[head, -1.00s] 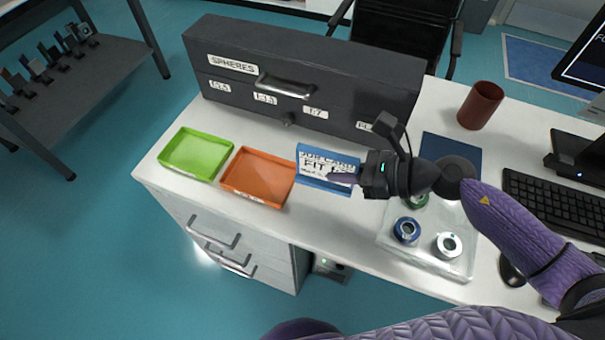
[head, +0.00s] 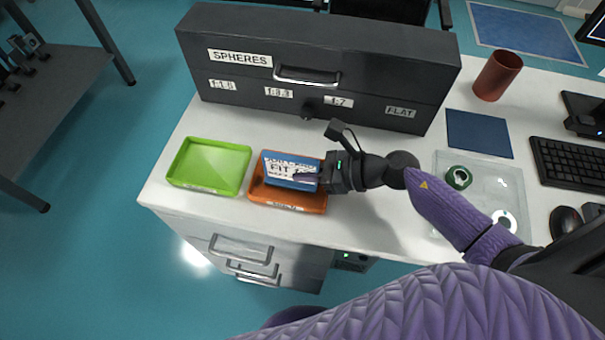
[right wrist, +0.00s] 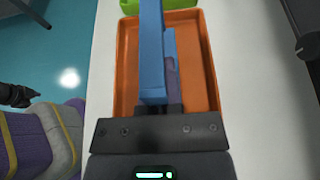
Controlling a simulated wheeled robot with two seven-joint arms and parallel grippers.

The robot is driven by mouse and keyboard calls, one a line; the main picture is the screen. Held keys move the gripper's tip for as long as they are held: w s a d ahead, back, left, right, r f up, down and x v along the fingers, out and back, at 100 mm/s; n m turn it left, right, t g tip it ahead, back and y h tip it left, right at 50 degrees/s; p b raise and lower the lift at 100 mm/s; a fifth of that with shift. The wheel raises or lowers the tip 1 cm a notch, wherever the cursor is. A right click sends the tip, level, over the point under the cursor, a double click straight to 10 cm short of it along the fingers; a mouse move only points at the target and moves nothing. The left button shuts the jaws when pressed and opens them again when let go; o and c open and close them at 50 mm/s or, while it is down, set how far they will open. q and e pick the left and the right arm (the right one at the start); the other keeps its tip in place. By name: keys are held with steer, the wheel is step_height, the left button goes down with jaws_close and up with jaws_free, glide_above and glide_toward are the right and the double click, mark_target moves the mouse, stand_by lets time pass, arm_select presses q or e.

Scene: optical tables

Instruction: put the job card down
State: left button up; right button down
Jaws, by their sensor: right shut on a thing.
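The job card (head: 290,170) is a blue-edged card with a white printed face; part of the word "FIT" can be read. My right gripper (head: 312,178) is shut on its right end. The card is over the orange tray (head: 290,203), and its blue edge also shows in the right wrist view (right wrist: 151,50) above the orange tray (right wrist: 127,80). I cannot tell whether the card touches the tray floor. My left gripper cannot be made out in the head view.
A green tray (head: 208,165) stands left of the orange one. A dark drawer box (head: 315,75) labelled "SPHERES" stands behind. To the right are a clear tray (head: 480,190) with ring-shaped items, a blue mat (head: 479,133), a red-brown cup (head: 497,76) and a keyboard (head: 570,163).

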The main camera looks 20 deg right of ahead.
steer(key=c, duration=1.3)
jaws_free()
steer(key=shift+f, duration=0.25)
arm_select(q)
steer(key=shift+w+a+f, duration=0.15)
steer(key=shift+w+a, duration=0.15)
arm_select(e)
steer(key=o, duration=0.5)
steer(key=shift+r, duration=0.1)
arm_select(q)
steer(key=shift+d, duration=0.15)
arm_select(e)
steer(key=shift+r, duration=0.1)
steer(key=shift+s+d+r+p, duration=0.15)
steer(key=shift+d+r+p, duration=0.05)
steer(key=shift+d+p, duration=0.1)
arm_select(q)
steer(key=shift+w+d+r+p, duration=0.15)
steer(key=shift+d+r+p, duration=0.1)
steer(key=shift+r+p, duration=0.2)
steer(key=shift+w+d+r+p, duration=0.2)
steer(key=shift+r+p, duration=0.15)
steer(key=shift+r, duration=0.2)
arm_select(e)
steer(key=v, duration=1.1)
steer(key=shift+s+d, duration=0.1)
steer(key=shift+d, duration=0.05)
